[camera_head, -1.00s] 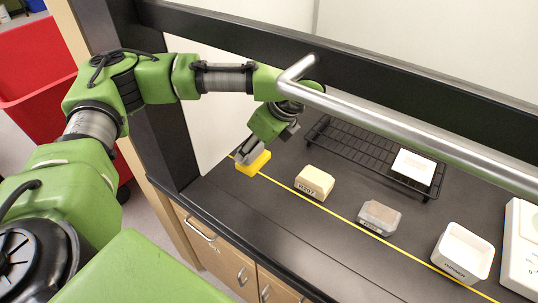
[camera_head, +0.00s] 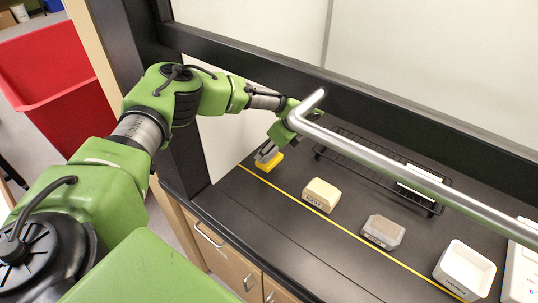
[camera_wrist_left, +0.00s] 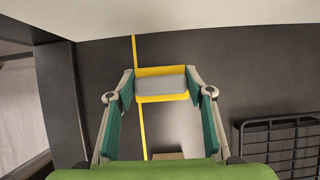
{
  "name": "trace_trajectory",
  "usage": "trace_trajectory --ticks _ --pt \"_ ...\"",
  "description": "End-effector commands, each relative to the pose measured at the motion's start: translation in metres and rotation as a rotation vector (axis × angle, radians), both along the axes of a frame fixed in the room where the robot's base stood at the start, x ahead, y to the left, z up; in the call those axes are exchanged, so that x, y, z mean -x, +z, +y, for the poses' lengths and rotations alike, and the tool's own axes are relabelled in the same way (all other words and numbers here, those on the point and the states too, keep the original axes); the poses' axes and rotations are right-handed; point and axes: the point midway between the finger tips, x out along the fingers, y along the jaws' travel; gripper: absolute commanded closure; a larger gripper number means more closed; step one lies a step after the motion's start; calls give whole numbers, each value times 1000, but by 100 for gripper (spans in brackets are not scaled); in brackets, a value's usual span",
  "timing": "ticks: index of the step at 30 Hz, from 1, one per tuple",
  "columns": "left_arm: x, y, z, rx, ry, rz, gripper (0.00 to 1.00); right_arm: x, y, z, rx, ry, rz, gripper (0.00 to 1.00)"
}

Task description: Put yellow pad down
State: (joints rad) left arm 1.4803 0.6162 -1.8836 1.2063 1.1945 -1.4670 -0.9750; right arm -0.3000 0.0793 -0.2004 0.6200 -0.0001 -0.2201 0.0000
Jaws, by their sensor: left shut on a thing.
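The yellow pad (camera_head: 270,163) is at the left end of the black worktop in the head view, behind the yellow line. It has a grey block on top, which shows in the left wrist view (camera_wrist_left: 161,85) between the fingers, with yellow edges of the pad showing above and below it. My left gripper (camera_head: 266,151) is shut on the pad's grey block. The pad looks low over the worktop; I cannot tell whether it touches. My right gripper is not in view.
A yellow line (camera_head: 290,195) runs along the worktop. A cream block (camera_head: 321,194), a grey-brown block (camera_head: 383,231) and a white open box (camera_head: 466,269) stand along it. A black wire rack (camera_head: 375,165) stands behind, with a white tray (camera_head: 420,181). A metal bar (camera_head: 390,166) crosses in front.

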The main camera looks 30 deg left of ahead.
Motion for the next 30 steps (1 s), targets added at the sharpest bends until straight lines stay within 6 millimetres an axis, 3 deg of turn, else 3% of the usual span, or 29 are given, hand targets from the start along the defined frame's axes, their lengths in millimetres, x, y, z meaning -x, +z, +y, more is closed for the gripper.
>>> trace_trajectory --ticks 8,18,19,21,30 --pt "-1 -30 1 -2 1 2 74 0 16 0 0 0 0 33" --pt "-1 -36 1 0 1 0 74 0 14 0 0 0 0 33" --pt "-1 -36 1 0 1 0 50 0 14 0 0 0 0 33" --pt "-1 -35 1 0 1 0 35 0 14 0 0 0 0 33" --pt "-1 -35 1 0 1 0 35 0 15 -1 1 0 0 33"
